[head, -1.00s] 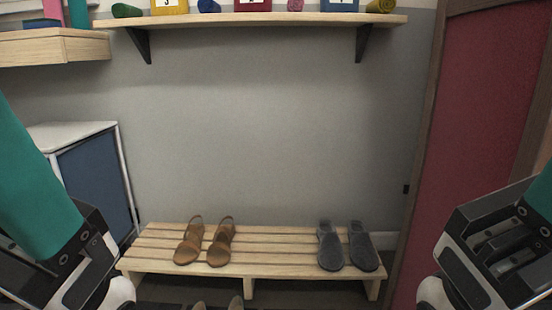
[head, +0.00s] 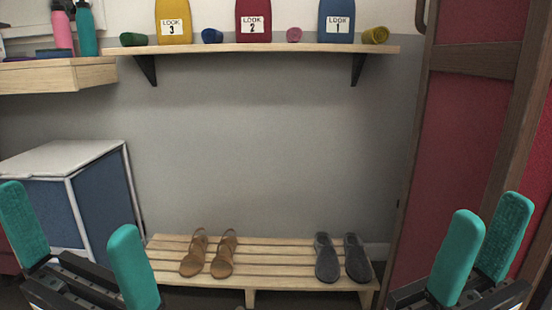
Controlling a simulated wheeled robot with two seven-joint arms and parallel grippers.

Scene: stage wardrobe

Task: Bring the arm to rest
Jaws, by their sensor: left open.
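My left gripper (head: 70,214) is at the lower left of the head view, in front of the blue-sided cabinet. Its two teal fingers stand wide apart with nothing between them. My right gripper (head: 490,212) is at the lower right, in front of the red door panel. Its teal fingers point up, apart, with nothing seen between them. Both grippers are clear of the shoes. Most of both arms is outside the view.
A slatted bench (head: 270,255) holds brown sandals (head: 222,256) and dark shoes (head: 327,258). A wall shelf (head: 255,47) carries yellow, red and blue LOOK-labelled items. A blue-sided cabinet (head: 103,198) stands left; a red panel (head: 465,130) stands right. The middle is free.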

